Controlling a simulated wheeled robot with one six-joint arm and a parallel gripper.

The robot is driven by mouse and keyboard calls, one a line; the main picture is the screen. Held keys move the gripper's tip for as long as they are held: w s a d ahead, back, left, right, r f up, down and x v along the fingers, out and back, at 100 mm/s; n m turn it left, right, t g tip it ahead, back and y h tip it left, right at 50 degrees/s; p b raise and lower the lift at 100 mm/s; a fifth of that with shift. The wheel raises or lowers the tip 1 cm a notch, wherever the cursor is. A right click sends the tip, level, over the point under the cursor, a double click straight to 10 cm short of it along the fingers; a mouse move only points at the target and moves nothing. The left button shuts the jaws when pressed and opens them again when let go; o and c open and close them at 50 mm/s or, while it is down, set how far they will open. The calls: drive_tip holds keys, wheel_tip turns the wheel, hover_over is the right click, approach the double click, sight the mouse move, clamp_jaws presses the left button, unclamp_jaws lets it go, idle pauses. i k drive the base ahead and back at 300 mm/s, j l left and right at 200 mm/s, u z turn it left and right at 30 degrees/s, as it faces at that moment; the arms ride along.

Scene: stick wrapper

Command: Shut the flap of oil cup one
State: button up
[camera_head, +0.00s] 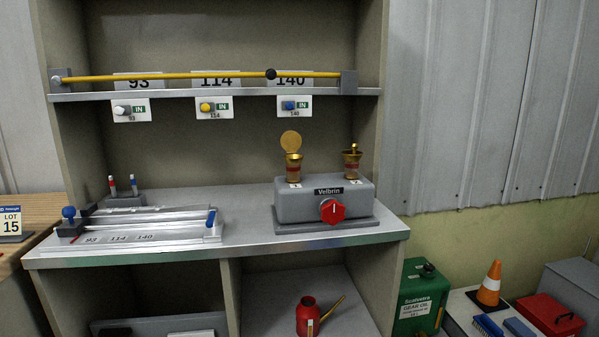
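Two small brass oil cups with red bands stand on top of the grey Velbrin box (310,207). The left cup (293,168) has a round brass flap (290,142) standing upright above its rim, so it is open. The right cup (352,163) has a small brass piece sticking up at its top; I cannot tell the state of its flap. Each cup has a small white number tag below it, too small to read surely. My gripper is not in view.
A red knob (332,210) is on the box's front. A yellow rod (200,76) runs along the shelf above the cups. A silver slide fixture (140,237) lies on the bench left of the box. A red oil can (307,316) stands below.

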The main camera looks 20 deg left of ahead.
sight(291, 141)
drive_tip(key=k+j, duration=0.15)
drive_tip(key=j, duration=0.25)
drive_tip(key=k+j, duration=0.2)
drive_tip(key=j, duration=0.2)
drive_tip(key=k+j, duration=0.15)
drive_tip(key=j, duration=0.3)
drive_tip(key=k+j+z, duration=0.1)
drive_tip(key=j, duration=0.3)
drive_tip(key=k+j, duration=0.25)
drive_tip(key=j, duration=0.15)
